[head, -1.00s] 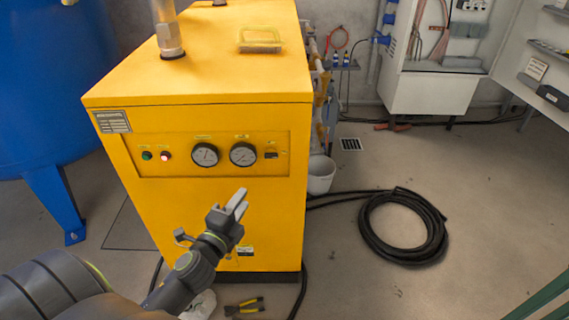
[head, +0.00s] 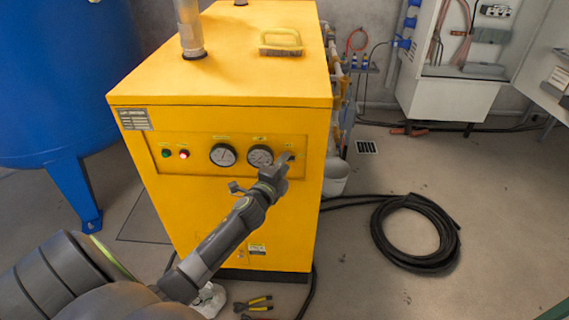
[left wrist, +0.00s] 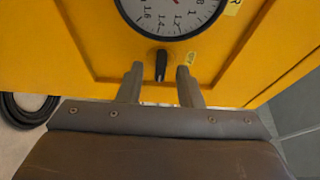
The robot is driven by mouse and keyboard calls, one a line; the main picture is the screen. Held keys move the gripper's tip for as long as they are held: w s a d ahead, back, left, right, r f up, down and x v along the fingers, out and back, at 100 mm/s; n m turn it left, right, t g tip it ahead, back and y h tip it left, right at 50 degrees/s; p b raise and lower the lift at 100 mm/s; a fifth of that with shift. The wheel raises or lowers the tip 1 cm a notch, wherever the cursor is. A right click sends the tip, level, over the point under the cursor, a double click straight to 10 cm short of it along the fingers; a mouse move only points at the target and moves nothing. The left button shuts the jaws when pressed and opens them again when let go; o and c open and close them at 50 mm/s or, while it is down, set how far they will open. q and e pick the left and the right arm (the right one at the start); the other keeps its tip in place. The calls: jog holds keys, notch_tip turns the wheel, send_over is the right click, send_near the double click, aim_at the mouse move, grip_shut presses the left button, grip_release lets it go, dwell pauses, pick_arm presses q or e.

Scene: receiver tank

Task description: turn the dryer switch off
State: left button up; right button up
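The yellow dryer (head: 215,215) stands in the middle of the head view, with a front control panel (head: 200,174). The dryer switch, a small black lever (left wrist: 161,65), shows below a gauge in the left wrist view. My left gripper (head: 287,160) is at the panel's right end and hides the switch in the head view. In the left wrist view its two fingers (left wrist: 159,86) are apart, one on each side of the lever, with gaps; I cannot tell their exact depth along it. My right gripper is not in view.
Two round gauges (head: 223,155) and a bright red lamp (head: 184,154) sit on the panel left of my gripper. A blue tank (head: 70,80) stands left. A coiled black hose (head: 447,225) and yellow-handled pliers (head: 258,300) lie on the floor.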

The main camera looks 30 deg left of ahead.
pick_arm(q)
jog(key=shift+w, duration=0.5)
grip_shut()
